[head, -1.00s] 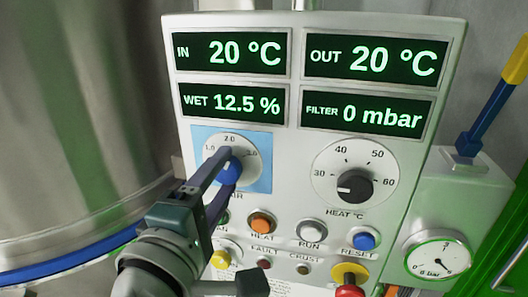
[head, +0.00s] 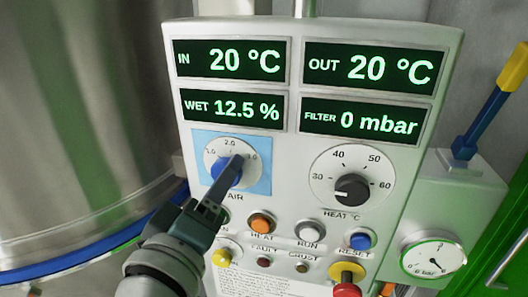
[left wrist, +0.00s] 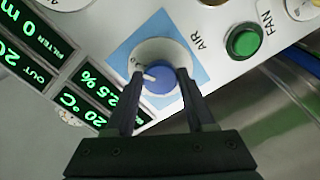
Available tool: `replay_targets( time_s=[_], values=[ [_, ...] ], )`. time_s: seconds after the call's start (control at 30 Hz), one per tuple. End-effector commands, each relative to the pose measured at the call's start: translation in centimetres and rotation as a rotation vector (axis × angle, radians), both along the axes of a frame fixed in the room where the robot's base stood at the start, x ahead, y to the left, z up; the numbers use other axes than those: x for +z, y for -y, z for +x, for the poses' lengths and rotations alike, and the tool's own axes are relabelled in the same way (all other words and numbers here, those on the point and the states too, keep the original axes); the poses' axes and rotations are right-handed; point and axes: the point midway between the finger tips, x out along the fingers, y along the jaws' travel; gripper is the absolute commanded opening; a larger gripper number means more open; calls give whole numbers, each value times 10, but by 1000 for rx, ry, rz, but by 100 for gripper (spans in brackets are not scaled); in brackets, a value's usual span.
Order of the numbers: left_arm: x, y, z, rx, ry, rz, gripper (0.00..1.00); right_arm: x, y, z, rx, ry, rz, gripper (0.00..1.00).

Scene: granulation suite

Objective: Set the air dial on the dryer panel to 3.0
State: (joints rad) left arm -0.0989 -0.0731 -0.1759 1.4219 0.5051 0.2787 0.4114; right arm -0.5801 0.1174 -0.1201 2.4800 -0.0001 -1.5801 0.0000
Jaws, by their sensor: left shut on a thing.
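The air dial is a blue knob (head: 220,167) on a white round scale (head: 212,150) in a light blue square, at the left of the dryer panel (head: 300,165). My left gripper (head: 232,172) is shut on this knob; its fingers line up in the head view and hide much of it. In the left wrist view the fingers (left wrist: 158,88) sit on either side of the knob (left wrist: 164,77). The knob's white mark there points to the 2.0-to-3.0 side of the scale; I cannot read its exact value. My right gripper is out of view.
The heat dial (head: 352,188) is to the right. Below the air dial are the orange heat button (head: 261,223), white run button (head: 310,232), blue reset button (head: 360,239) and red-topped stop knob (head: 346,289). A pressure gauge (head: 433,257) is at the right.

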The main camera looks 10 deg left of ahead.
Motion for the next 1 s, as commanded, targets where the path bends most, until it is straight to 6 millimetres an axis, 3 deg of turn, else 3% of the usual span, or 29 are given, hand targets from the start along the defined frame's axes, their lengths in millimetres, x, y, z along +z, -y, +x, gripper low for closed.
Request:
replay_targets(
  time_s=[0.43, 0.47, 0.73, 1.0],
  values=[
    [0, 0, 0, 0, 2, 14, 0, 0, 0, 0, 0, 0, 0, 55],
    [0, 0, 0, 0, 2, 14, 55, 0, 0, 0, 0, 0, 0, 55],
    [0, 0, 0, 0, 2, 12, 84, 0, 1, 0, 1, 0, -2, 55],
    [0, 0, -2, 0, 0, 11, 84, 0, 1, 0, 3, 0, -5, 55]
  ],
)
